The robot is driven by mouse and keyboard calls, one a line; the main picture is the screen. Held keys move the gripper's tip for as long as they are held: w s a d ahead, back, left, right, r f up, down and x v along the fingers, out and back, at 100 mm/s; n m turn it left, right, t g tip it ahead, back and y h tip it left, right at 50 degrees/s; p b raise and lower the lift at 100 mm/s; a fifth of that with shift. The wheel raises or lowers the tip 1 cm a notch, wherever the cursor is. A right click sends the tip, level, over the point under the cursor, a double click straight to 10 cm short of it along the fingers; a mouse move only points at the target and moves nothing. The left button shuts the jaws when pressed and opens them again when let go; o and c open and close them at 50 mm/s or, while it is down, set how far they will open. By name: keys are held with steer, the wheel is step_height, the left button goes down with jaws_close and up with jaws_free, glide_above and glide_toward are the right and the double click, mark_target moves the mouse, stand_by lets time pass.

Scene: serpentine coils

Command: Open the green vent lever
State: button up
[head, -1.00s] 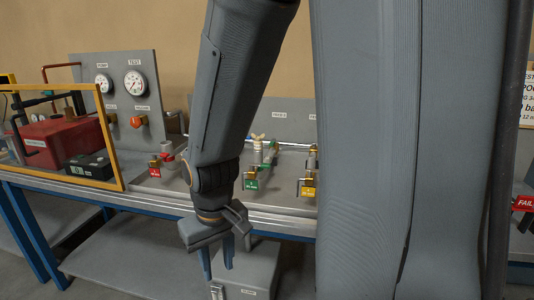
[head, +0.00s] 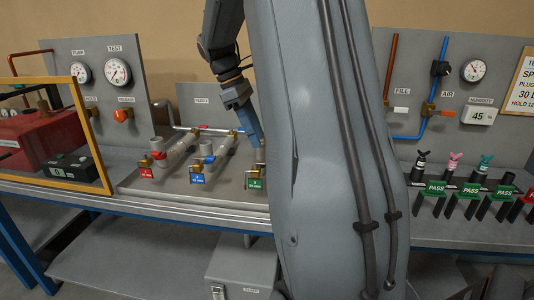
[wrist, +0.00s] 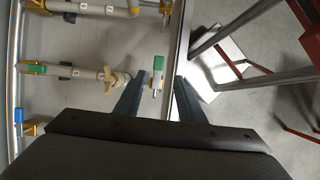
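In the wrist view a green-ended lever (wrist: 158,63) with a pale lower part lies in the gap between my fingers, near the bench's front edge. Another green lever (wrist: 31,69) sits at the far left end of the same pipe run. I cannot tell from the pictures which one is the vent lever. My gripper (wrist: 161,76) is open, with a finger on each side of the nearer lever and no clear contact. In the head view my gripper (head: 254,138) points down above the coils, beside a green tag (head: 254,184); my arm hides part of that coil.
Neighbouring coils carry a red lever (head: 157,156) and a blue lever (head: 208,160). A tan wing valve (wrist: 115,78) is close left of my fingers. A yellow-framed guard (head: 75,130) stands at left. Right of the bench edge in the wrist view is a metal frame (wrist: 225,50).

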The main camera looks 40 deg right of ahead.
mark_target(267, 162)
steer(key=shift+s+d, duration=0.15)
steer(key=shift+d, duration=0.25)
steer(key=shift+s+d+f, duration=0.1)
steer(key=shift+s+f, duration=0.05)
steer(key=shift+f, duration=0.2)
steer(key=p+x, duration=0.2)
steer(key=x, duration=0.4)
steer(key=shift+f, duration=0.2)
jaws_close()
